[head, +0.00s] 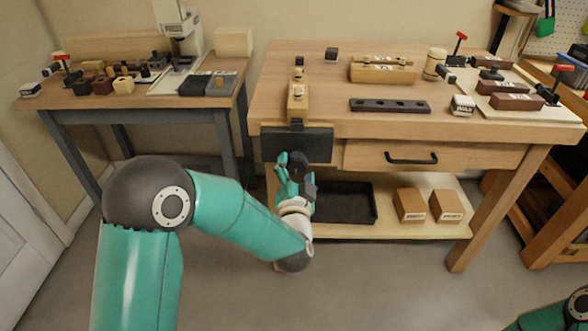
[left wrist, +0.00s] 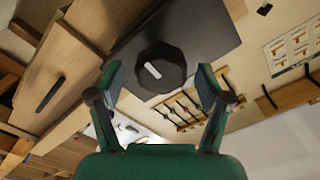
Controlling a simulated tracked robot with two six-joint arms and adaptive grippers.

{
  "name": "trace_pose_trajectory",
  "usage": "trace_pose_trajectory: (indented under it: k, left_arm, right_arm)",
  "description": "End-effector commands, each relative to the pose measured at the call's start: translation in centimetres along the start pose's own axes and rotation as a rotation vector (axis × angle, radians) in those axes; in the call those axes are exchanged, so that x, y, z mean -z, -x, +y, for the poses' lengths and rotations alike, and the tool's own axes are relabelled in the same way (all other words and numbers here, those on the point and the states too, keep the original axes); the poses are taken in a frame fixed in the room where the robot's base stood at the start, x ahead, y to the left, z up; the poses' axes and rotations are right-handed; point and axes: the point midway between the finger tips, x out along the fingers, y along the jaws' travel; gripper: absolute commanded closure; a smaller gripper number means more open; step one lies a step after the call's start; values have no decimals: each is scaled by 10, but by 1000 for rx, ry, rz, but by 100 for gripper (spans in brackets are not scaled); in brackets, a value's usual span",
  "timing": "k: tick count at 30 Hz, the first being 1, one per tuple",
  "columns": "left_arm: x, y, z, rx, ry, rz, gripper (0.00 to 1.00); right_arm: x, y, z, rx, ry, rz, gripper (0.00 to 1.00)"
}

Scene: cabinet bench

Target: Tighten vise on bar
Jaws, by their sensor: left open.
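The vise shows as a dark front jaw plate (head: 285,145) on the bench's front edge, and this plate also shows in the left wrist view (left wrist: 205,32). Its round black knob (left wrist: 160,68) has a white mark and faces my left wrist camera. My left gripper (head: 294,162) is open in front of the plate, with one finger on each side of the knob in the left wrist view (left wrist: 160,88). I cannot tell whether the fingers touch it. My right gripper is out of view.
A wooden block (head: 298,98) and a dark strip with holes (head: 389,105) lie on the bench top. A drawer with a black handle (head: 411,158) is right of the vise. Below are a black tray (head: 345,203) and two boxes (head: 410,205). A side table (head: 140,97) stands left.

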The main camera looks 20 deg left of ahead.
Motion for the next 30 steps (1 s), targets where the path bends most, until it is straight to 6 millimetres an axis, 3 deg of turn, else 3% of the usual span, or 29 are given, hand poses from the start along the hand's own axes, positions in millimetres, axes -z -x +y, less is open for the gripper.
trace_pose_trajectory:
  k: [22, 30]
  left_arm:
    - [0, 58, 1, -1, 1, 2, 23]
    - [0, 68, 0, 2, 1, 1, 23]
  right_arm:
    - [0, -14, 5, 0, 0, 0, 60]
    - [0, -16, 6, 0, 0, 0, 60]
